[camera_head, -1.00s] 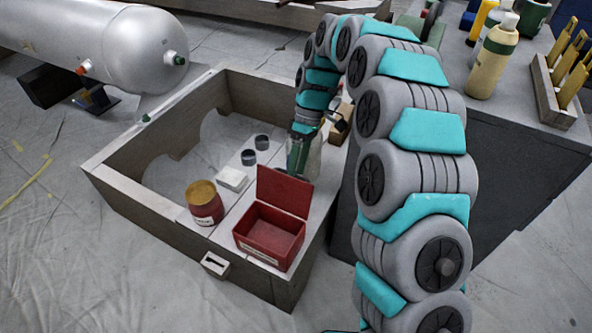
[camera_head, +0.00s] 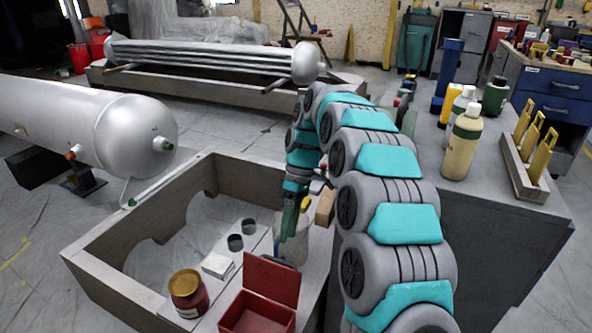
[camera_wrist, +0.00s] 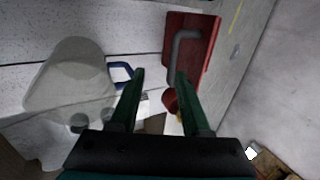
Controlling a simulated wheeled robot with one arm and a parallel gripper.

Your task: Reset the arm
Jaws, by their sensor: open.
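My gripper (camera_head: 290,222) hangs over the right part of a wooden crate (camera_head: 100,270), in front of a pale translucent container (camera_head: 303,245). In the wrist view its two dark green fingers (camera_wrist: 160,75) stand apart with nothing held between them. The translucent container (camera_wrist: 70,80) shows left of the fingers, apart from them. A red box (camera_wrist: 205,45) with a grey handle lies beyond the right finger. My arm arches up from the lower right and bends down to the crate.
The crate holds a red can with a yellow lid (camera_head: 187,287), an open red box (camera_head: 272,280), a white block (camera_head: 217,264) and two dark cups (camera_head: 235,242). A dark cabinet (camera_head: 490,250) with bottles (camera_head: 462,145) stands right of my arm. A silver tank (camera_head: 120,130) is at left.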

